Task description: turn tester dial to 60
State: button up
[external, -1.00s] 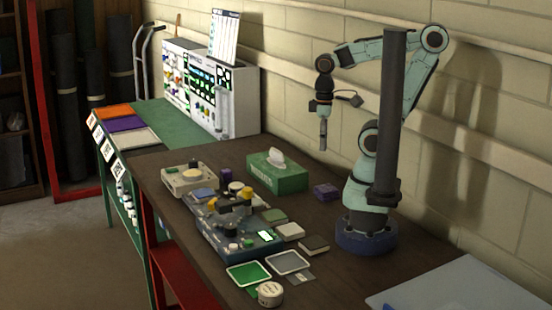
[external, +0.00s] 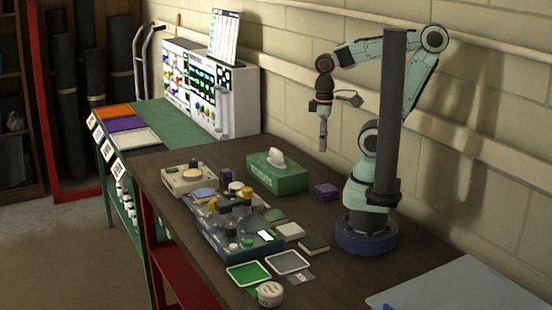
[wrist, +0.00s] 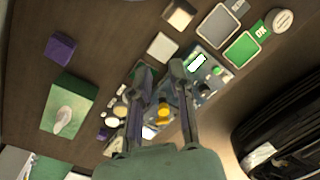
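The tester appears to be the blue-grey box (external: 240,248) on the dark workbench, with a lit white screen (external: 265,236) and a black knob (external: 231,229) that looks like its dial. The dial's marks are too small to read. In the wrist view the lit screen (wrist: 197,63) shows beyond my fingers, which partly cover the tester. My gripper (external: 323,147) hangs pointing down, high above the bench and to the right of the tester, touching nothing. In the wrist view my gripper (wrist: 160,70) has its two fingers apart with nothing between them.
A green tissue box (external: 278,178) and a small purple box (external: 327,192) stand behind the tester. Green (external: 248,273) and grey (external: 289,262) trays and a round tin (external: 270,294) lie in front. A beige device (external: 188,180) sits at the bench's far left.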

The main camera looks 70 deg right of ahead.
jog(key=o, duration=0.5)
jog(key=shift+w+n, duration=0.15)
jog(key=shift+n, duration=0.25)
jog(key=shift+c, duration=0.2)
jog(key=shift+o, duration=0.3)
jog(key=w+n, duration=0.1)
jog(key=w+r+n+t, duration=0.1)
jog(key=w, duration=0.1)
jog(key=w+r+n+t, duration=0.1)
jog(key=shift+w+r, duration=0.2)
jog(key=shift+w, duration=0.1)
jog(key=n+g, duration=0.2)
jog(key=n, duration=0.8)
send_over(229, 227)
jog(key=shift+h, duration=0.4)
notch_tip(229, 227, down, 17)
jog(key=shift+w+d+f, duration=0.1)
jog(key=shift+w+f, duration=0.05)
jog(key=shift+f, duration=0.05)
notch_tip(229, 227, down, 5)
jog(key=shift+f, duration=0.4)
